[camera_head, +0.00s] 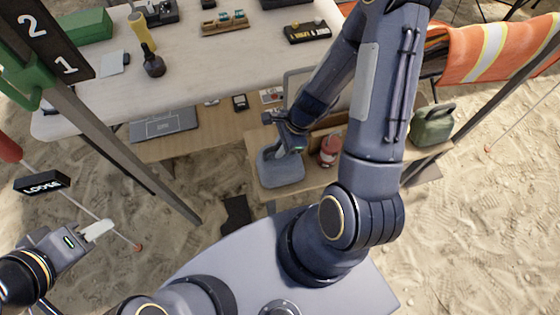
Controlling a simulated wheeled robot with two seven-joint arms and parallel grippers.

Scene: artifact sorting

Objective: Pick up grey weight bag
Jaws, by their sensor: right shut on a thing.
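The grey weight bag (279,172) sits at the front left end of the low wooden shelf, with its handle up. My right gripper (291,147) comes down onto its handle from above and is shut on it. The gripper partly hides the handle, and I cannot tell whether the bag is clear of the shelf. My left gripper (99,230) is over the sand at the lower left, far from the bag. I cannot tell whether its jaws are open.
A red and white container (330,150) stands on the shelf (318,180) right of the bag. A green weight bag (432,125) is further right. The white table (190,75) is above left, with a post (125,155) near it. A "LOOSE" sign (42,184) stands left.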

